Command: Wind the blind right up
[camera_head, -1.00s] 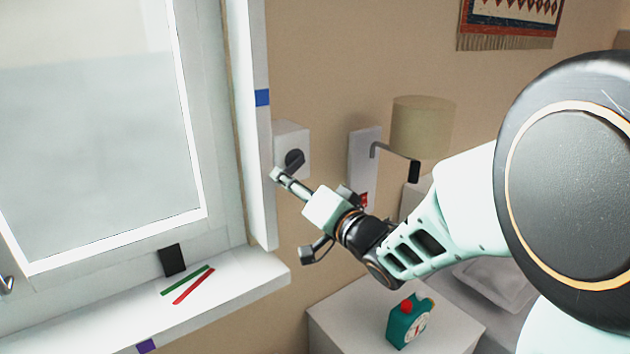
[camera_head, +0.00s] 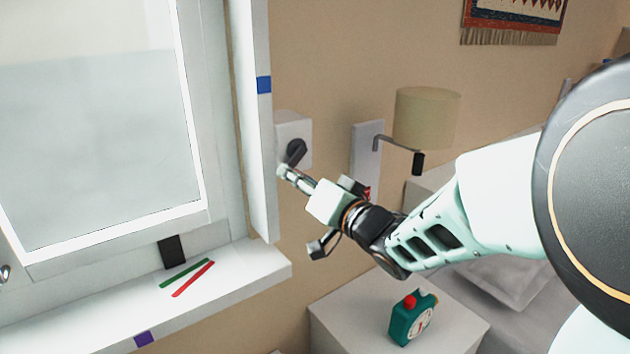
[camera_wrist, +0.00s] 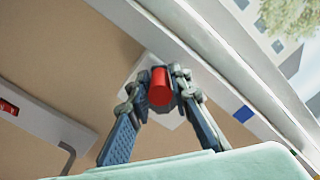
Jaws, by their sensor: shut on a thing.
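A white winder box (camera_head: 293,128) is fixed to the wall just right of the window frame, with a dark round crank (camera_head: 296,151) on its face. My gripper (camera_head: 284,171) is at the crank's lower left side. In the wrist view, my gripper (camera_wrist: 158,84) is shut on a red crank knob (camera_wrist: 160,90), one finger on each side. The white winder box (camera_wrist: 150,68) shows behind the knob. In the head view my fingers hide the knob. The window pane (camera_head: 100,130) looks pale grey; I cannot make out the blind's edge on it.
A lamp (camera_head: 427,118) on a wall plate stands right of the winder. Green (camera_head: 184,273) and red (camera_head: 193,279) sticks lie on the sill (camera_head: 235,278).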

